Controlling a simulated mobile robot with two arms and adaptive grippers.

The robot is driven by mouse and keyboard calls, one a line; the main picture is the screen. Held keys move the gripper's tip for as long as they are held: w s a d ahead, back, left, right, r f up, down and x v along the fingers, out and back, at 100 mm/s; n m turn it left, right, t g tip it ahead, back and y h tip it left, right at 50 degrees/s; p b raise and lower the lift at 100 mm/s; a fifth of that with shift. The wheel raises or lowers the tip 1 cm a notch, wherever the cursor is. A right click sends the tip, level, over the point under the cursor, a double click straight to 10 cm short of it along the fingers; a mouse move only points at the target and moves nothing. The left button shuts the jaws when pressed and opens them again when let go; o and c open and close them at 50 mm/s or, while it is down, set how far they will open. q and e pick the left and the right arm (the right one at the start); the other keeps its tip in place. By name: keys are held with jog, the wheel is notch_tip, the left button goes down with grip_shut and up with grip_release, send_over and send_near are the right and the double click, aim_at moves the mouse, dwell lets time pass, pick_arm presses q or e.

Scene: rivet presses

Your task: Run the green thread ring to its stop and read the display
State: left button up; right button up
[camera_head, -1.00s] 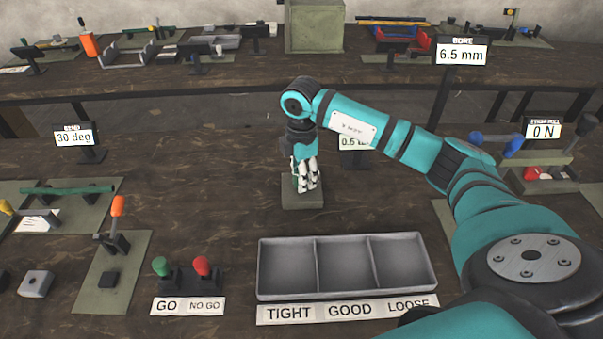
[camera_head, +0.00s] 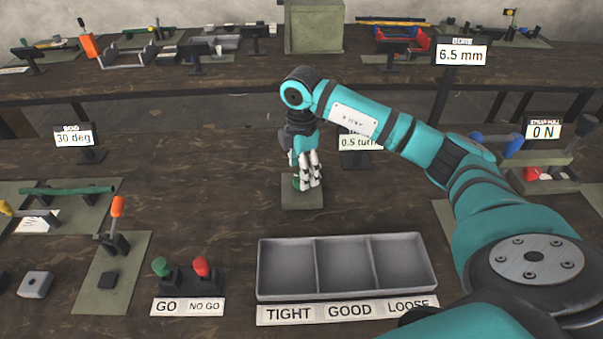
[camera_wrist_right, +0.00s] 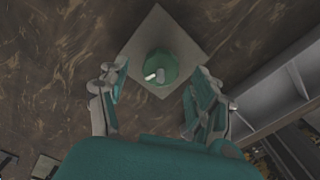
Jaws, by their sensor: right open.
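The green thread ring (camera_wrist_right: 160,68) sits on a square grey-green base plate (camera_wrist_right: 190,50) in the right wrist view, with a pale piece showing near its middle. In the head view only a sliver of green (camera_head: 296,183) shows behind the fingers, above the base plate (camera_head: 302,203). My right gripper (camera_head: 308,186) points down over the ring. In the wrist view its open fingers (camera_wrist_right: 156,84) stand apart on either side, with a gap to the ring. The display (camera_head: 360,143) behind my arm reads 0.5 turn, partly hidden. My left gripper is not in view.
A three-part tray (camera_head: 345,268) labelled TIGHT, GOOD and LOOSE stands in front of the plate. GO and NO GO gauges (camera_head: 182,273) stand left of it. Other displays (camera_head: 73,136) stand around.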

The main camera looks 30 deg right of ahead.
notch_tip(320, 180, up, 10)
dwell(0.3)
dwell(1.0)
